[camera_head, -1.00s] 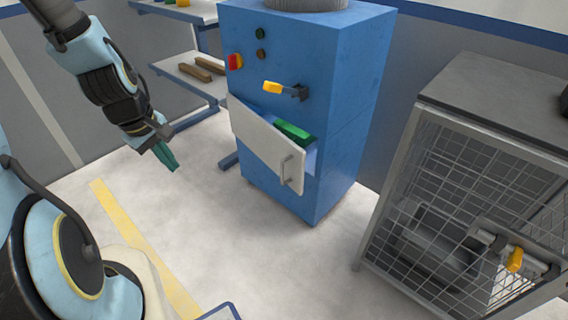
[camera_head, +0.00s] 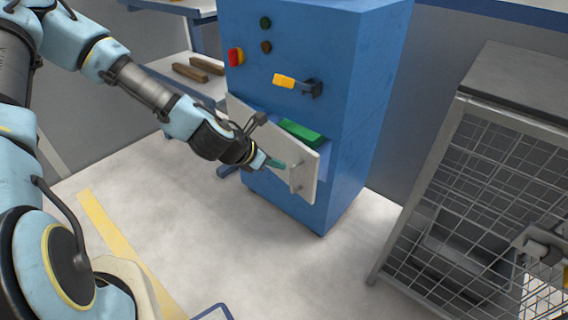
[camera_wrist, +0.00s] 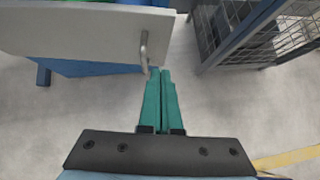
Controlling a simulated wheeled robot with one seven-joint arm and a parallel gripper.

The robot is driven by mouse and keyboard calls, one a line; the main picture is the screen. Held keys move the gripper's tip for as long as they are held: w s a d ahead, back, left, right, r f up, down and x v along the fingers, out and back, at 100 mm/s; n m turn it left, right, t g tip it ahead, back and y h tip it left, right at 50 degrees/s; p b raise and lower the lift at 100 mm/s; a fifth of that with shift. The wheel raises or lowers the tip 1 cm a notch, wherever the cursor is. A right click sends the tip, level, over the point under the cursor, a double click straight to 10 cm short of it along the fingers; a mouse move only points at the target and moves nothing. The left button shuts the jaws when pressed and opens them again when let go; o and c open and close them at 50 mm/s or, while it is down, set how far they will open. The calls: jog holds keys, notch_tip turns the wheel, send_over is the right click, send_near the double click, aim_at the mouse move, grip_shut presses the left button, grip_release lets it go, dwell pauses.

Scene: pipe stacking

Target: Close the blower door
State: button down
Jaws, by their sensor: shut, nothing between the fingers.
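The blower is a tall blue cabinet (camera_head: 290,60). Its light grey door (camera_head: 305,175) hangs partly open at the front, and a green thing (camera_head: 300,131) shows in the gap behind it. My gripper (camera_head: 280,164) is shut and empty, with teal fingers at the outer face of the door, left of its handle. In the wrist view the fingers (camera_wrist: 161,72) point up to the door's lower edge, just right of the metal door handle (camera_wrist: 144,50). The door (camera_wrist: 75,32) fills the upper left there. I cannot tell whether the fingertips touch the door.
A wire mesh cage (camera_head: 470,200) stands at the right, with clear floor (camera_head: 330,270) between it and the blower. A yellow-handled lever (camera_head: 285,81) and a red knob (camera_head: 235,57) stick out above the door. A shelf with brown bars (camera_head: 198,70) is behind left.

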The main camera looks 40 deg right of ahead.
jog(key=shift+d+r+x, duration=0.3)
jog(key=shift+x, duration=1.6)
jog(key=shift+d+r+x, duration=0.35)
jog(key=shift+x, duration=1.55)
jog(key=shift+d+r+x, duration=0.3)
jog(key=shift+x, duration=1.55)
